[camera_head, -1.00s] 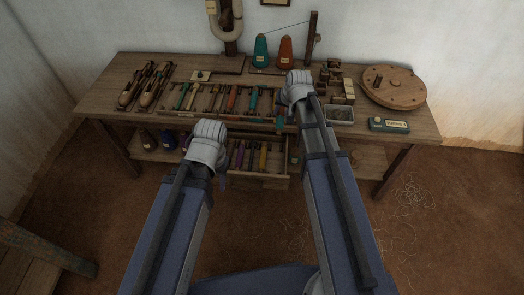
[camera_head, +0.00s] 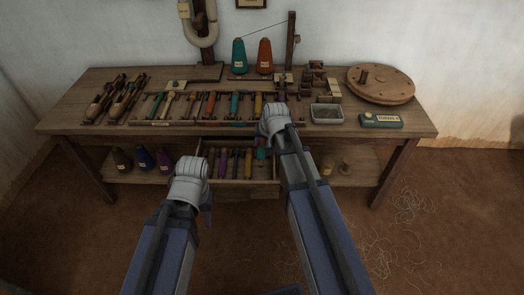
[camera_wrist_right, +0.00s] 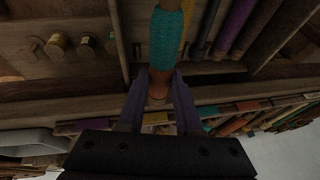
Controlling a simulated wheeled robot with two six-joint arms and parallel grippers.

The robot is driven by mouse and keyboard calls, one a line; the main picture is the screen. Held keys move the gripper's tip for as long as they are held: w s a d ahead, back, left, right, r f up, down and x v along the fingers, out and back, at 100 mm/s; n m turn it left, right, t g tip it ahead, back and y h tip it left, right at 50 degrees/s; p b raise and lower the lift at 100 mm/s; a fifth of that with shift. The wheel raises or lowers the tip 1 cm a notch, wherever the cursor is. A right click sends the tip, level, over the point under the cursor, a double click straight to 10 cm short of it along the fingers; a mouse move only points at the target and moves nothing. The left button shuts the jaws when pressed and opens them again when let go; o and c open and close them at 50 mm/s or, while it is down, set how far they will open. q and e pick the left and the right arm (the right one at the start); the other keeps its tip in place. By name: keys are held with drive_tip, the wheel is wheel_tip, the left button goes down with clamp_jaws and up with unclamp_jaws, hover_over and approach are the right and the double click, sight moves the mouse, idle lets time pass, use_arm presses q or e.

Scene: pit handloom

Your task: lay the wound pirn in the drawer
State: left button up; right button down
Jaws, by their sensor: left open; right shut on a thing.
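The wound pirn, wrapped in teal thread (camera_wrist_right: 166,42), is held by its brown end between the fingers of my right gripper (camera_wrist_right: 158,98) in the right wrist view. In the head view my right gripper (camera_head: 274,122) is at the table's front edge, with the teal pirn (camera_head: 262,154) hanging below it over the right part of the drawer. The drawer (camera_head: 249,184) is pulled out under the tabletop and holds several pirns side by side. I cannot tell whether the held pirn touches anything. My left gripper (camera_head: 190,182) is open and empty, in front of the drawer's left side.
A rack of coloured pirns (camera_head: 163,123) lies on the tabletop above the drawer. A metal tray (camera_head: 327,114), a green box (camera_head: 380,120) and a round wooden disc (camera_head: 381,84) are at the right. Cones (camera_head: 163,160) stand on the lower shelf.

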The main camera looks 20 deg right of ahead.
wheel_tip(320, 180, down, 9)
drive_tip(key=b, duration=0.9)
drive_tip(key=shift+f, duration=0.1)
idle(0.4)
drive_tip(key=shift+c, duration=1.8)
unclamp_jaws()
drive_tip(key=shift+d, duration=0.1)
